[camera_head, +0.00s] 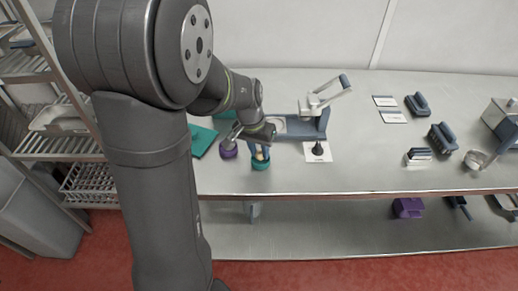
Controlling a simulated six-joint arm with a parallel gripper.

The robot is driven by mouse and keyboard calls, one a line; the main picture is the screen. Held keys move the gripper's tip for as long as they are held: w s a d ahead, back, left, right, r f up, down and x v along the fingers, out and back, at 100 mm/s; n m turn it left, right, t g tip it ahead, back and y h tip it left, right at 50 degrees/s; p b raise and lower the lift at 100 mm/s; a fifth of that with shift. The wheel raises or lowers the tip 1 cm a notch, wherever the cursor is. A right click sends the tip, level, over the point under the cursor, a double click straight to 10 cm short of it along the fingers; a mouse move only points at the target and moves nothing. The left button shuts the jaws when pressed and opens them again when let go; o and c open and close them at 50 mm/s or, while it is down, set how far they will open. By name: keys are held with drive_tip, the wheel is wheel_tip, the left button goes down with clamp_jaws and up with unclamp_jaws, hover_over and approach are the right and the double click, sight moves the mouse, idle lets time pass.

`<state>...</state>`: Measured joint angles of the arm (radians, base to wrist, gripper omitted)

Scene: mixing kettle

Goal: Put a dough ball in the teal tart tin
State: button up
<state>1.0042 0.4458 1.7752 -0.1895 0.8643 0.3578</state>
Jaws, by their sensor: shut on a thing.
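The teal tart tin (261,166) stands near the front edge of the steel table, left of centre. My gripper (260,154) points down right above it, with its fingertips at or just over the tin's opening. It is shut on a small pale yellow dough ball (260,157), mostly hidden between the fingers. At this size I cannot tell whether the ball touches the tin.
A purple tin (228,154) stands just left of the teal one, by a teal mat (202,140). A blue-grey lever press (310,122) stands behind to the right. A white card (317,151) bears a dark tool. Brushes (442,138) lie farther right.

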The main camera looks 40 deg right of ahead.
drive_tip(key=o, duration=1.5)
drive_tip(key=shift+c, duration=0.2)
drive_tip(key=shift+r, duration=3.55)
